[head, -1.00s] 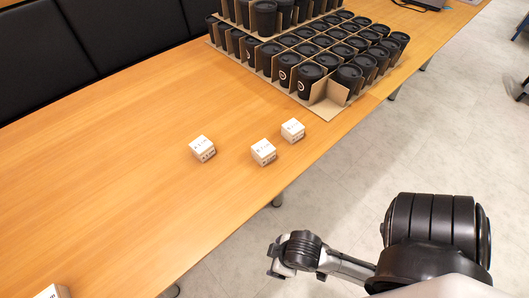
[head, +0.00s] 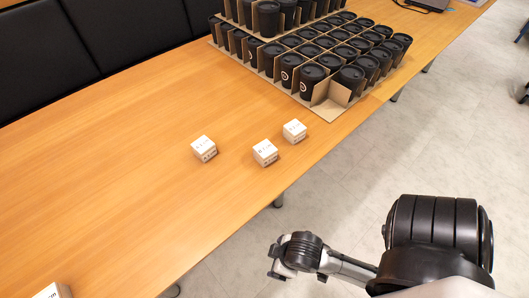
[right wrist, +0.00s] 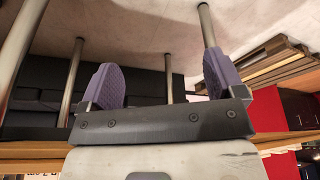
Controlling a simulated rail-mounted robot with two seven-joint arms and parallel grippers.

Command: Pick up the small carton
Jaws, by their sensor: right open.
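Three small white cartons with dark print stand on the wooden table: one on the left (head: 204,149), one in the middle (head: 265,153) and one on the right (head: 295,131). Another white carton (head: 53,291) is partly cut off at the bottom left corner. My right gripper (head: 275,262) is beyond the table's front edge, over the floor, apart from every carton. In the right wrist view its two purple finger pads (right wrist: 160,78) are wide apart with nothing between them. My left gripper does not show.
A cardboard divider tray (head: 327,114) holding many black lidded cups stands at the back of the table (head: 110,190). Dark padded seating (head: 45,60) runs along the far side. A laptop lies at the far end.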

